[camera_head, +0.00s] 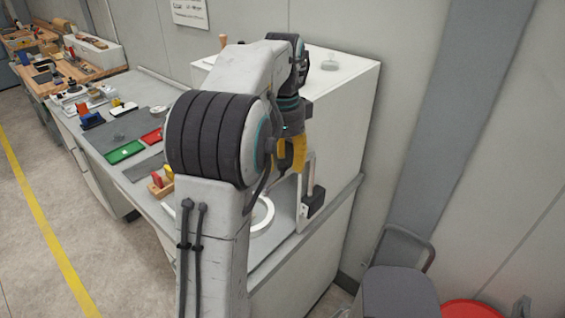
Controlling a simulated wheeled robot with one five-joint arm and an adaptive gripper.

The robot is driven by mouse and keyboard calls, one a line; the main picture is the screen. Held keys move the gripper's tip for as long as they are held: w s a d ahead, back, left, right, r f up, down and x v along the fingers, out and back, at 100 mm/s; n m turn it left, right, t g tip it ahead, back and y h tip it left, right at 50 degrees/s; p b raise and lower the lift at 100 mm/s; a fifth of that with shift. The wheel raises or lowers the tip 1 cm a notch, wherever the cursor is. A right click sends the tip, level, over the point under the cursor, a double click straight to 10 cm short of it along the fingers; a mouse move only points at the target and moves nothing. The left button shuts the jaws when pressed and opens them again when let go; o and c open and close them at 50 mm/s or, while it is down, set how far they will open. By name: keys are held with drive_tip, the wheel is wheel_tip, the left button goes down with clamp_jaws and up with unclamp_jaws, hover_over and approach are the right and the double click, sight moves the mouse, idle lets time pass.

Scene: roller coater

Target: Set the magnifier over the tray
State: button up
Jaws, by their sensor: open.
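A white ring-shaped thing (262,214) lies at the right end of the bench, partly hidden behind my arm; it may be the magnifier's round head, but I cannot tell. A pale upright bracket with a black block (312,198) stands just right of it; whether the two are joined is hidden. A green tray (124,152) and a red tray (152,136) lie on the bench to the left. My gripper (287,165), with yellow fingers, points down in front of the white cabinet, above and near the ring and bracket. It is open, and I see nothing held.
A large white cabinet (345,95) stands at the back of the bench (310,245). Red and yellow pieces (160,184) sit left of my arm. Grey mats and small tools fill the bench further left.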

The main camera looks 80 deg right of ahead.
drive_tip(key=shift+f, duration=0.35)
drive_tip(key=shift+o, duration=0.2)
clamp_jaws()
idle(0.4)
